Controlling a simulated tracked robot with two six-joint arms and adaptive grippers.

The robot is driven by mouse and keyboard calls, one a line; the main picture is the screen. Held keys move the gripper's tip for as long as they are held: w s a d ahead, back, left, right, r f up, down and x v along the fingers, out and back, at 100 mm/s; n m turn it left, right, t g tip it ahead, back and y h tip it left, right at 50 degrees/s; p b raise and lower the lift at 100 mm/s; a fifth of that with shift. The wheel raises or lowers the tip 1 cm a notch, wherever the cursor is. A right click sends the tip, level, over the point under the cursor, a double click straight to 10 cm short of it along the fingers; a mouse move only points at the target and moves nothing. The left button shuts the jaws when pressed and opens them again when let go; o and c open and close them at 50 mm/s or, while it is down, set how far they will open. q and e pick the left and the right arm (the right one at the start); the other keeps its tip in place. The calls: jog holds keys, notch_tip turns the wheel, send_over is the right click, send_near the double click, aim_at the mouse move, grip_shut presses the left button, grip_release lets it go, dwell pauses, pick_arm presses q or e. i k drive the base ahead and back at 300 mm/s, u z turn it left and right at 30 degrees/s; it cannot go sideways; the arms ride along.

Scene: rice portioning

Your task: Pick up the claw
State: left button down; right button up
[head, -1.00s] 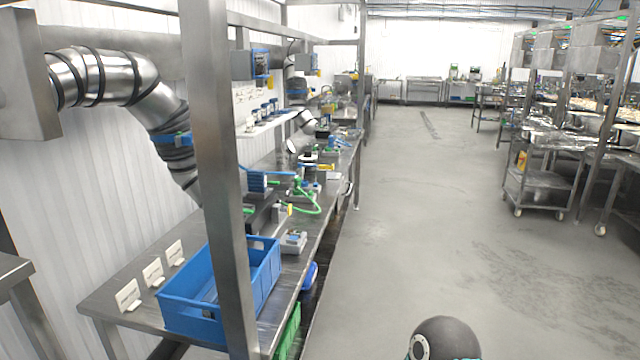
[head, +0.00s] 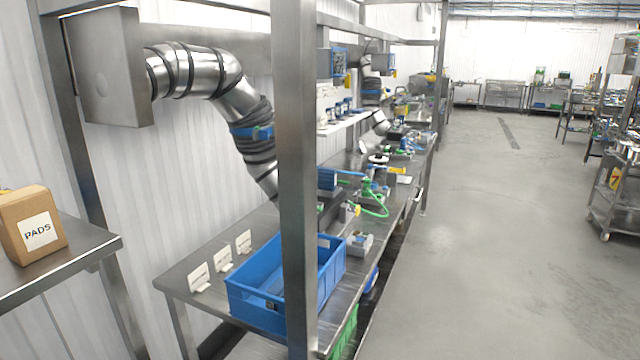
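I cannot make out a claw in the head view. A long steel workbench (head: 188,268) runs away along the left wall. A blue crate (head: 252,297) stands on its near end, partly hidden behind a steel post; what lies inside is mostly out of sight. Neither of my grippers is in view.
A steel post (head: 296,180) rises at the bench's front edge. A brown box marked PADS (head: 22,240) stands on a steel table (head: 75,262) at the left. Several white cards (head: 198,277) stand beside the crate. A wheeled trolley (head: 612,205) is at the right. The floor between is clear.

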aim_at(327, 177)
jog(key=u, duration=1.8)
jog(key=i, duration=0.1)
jog(key=z, duration=3.4)
jog(key=i, duration=5.4)
jog(key=u, duration=0.1)
